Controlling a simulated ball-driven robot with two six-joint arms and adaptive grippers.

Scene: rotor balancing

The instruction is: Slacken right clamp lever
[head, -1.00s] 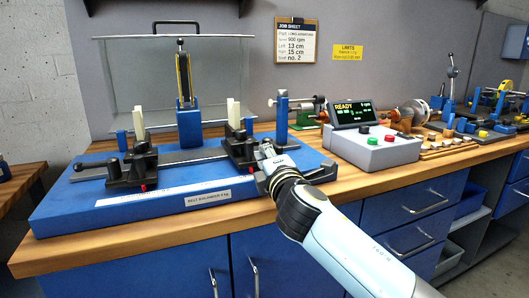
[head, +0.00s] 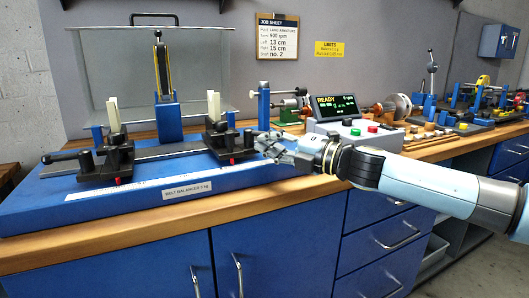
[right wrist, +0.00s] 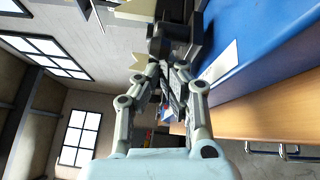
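The blue belt balancer (head: 110,207) lies on the bench with two black clamp blocks on its rail. The right clamp (head: 222,140) carries a pale upright piece and a red-tipped part at its foot. My right gripper (head: 262,143) is just right of this clamp, pointing left at it. Its lever is hard to make out behind or between the fingers. In the right wrist view the fingers (right wrist: 166,70) slant close together in front of black clamp parts (right wrist: 176,38). Whether they touch or grip the lever is unclear. My left gripper is out of view.
The left clamp (head: 108,160) has a black lever (head: 62,157) out to the left. A control box (head: 352,133) reading READY stands behind my right forearm. A clear guard (head: 110,75) stands at the back. The bench's wooden front edge (head: 130,240) is clear.

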